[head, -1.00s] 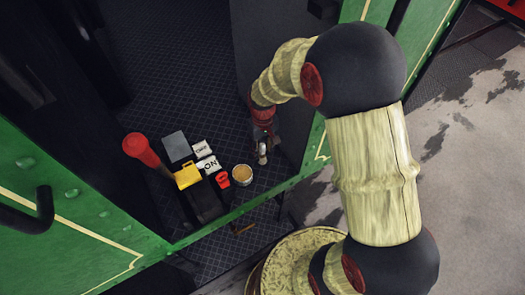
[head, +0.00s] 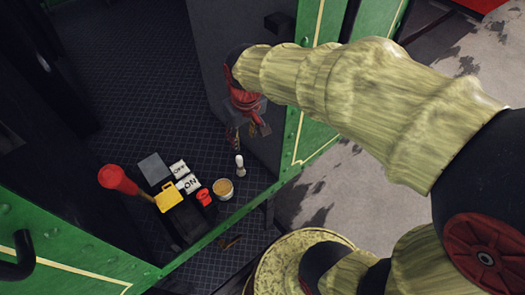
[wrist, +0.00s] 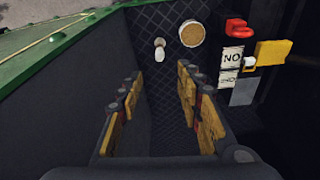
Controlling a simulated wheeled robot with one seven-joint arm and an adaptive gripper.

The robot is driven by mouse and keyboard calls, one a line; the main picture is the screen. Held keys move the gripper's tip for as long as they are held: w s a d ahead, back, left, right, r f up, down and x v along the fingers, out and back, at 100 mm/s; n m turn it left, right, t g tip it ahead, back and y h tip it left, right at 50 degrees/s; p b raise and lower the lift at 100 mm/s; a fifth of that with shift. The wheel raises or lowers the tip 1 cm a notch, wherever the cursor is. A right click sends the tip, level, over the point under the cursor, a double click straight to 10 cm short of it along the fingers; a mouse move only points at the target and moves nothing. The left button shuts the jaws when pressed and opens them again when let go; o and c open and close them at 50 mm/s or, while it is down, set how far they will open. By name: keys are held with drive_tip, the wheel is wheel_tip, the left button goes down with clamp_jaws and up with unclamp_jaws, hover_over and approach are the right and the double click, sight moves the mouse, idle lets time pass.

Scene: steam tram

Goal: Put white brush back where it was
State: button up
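The white brush (head: 240,165) stands on the dark patterned floor, just right of a round tan-topped tub (head: 224,188). It also shows in the wrist view (wrist: 159,49), beyond my fingertips and beside the tub (wrist: 192,33). My gripper (head: 246,135) is above and behind the brush in the head view, apart from it. In the wrist view my gripper (wrist: 160,75) has its two fingers spread wide, with only floor between them. It is open and empty.
A green wall edge (head: 235,228) runs in front. A dark panel (head: 240,60) stands close behind my gripper.

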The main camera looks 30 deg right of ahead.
drive_tip(key=s+r+t, duration=0.1)
drive_tip(key=s+r, duration=0.3)
drive_tip(key=s, duration=0.2)
drive_tip(key=s+r+m+t, duration=0.1)
drive_tip(key=s+r+t, duration=0.1)
drive_tip(key=s+r, duration=0.2)
drive_tip(key=s, duration=0.3)
drive_tip(key=shift+s+r, duration=0.15)
drive_tip(key=shift+s, duration=0.05)
wheel_tip(320, 180, down, 5)
drive_tip(key=b, duration=0.4)
drive_tip(key=shift+r+b, duration=0.15)
drive_tip(key=shift+b, duration=0.15)
drive_tip(key=shift+c, duration=0.8)
